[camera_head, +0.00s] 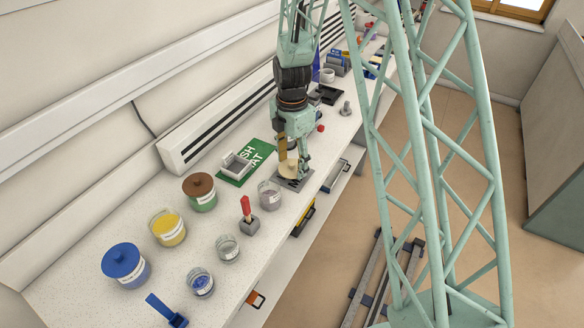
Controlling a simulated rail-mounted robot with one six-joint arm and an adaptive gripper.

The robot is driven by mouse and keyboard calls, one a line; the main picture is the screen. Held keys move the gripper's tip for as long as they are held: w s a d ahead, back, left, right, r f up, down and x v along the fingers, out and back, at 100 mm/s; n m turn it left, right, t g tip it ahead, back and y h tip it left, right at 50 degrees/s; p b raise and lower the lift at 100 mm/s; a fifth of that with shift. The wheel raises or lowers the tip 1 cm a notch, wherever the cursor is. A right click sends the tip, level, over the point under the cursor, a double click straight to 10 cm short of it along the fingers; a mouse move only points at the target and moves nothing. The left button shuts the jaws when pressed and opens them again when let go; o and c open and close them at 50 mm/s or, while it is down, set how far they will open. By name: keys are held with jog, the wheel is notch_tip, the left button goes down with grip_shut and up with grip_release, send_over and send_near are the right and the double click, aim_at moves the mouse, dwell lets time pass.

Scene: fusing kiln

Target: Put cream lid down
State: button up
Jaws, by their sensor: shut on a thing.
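The cream lid (288,173) is a small pale disc low over a dark grey mat (305,182) with partly hidden lettering. My gripper (292,160) points down and is shut on the cream lid. The lid is at or just above the mat; I cannot tell if it touches. My fingers and the lid cover part of the mat. An open glass jar with grey contents (269,195) stands just in front and to the left of the mat.
Jars with a brown lid (199,188) and a blue lid (122,261), and an open yellow jar (167,229), stand to the left. A red-handled tool (246,208) stands in a grey block. A green mat (235,177) holds a small tray. The bench's front edge is close by.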

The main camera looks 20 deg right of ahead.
aim_at(292, 164)
jog(key=shift+f, duration=1.1)
jog(key=shift+f, duration=0.1)
jog(key=o, duration=0.7)
jog(key=shift+r, duration=6.15)
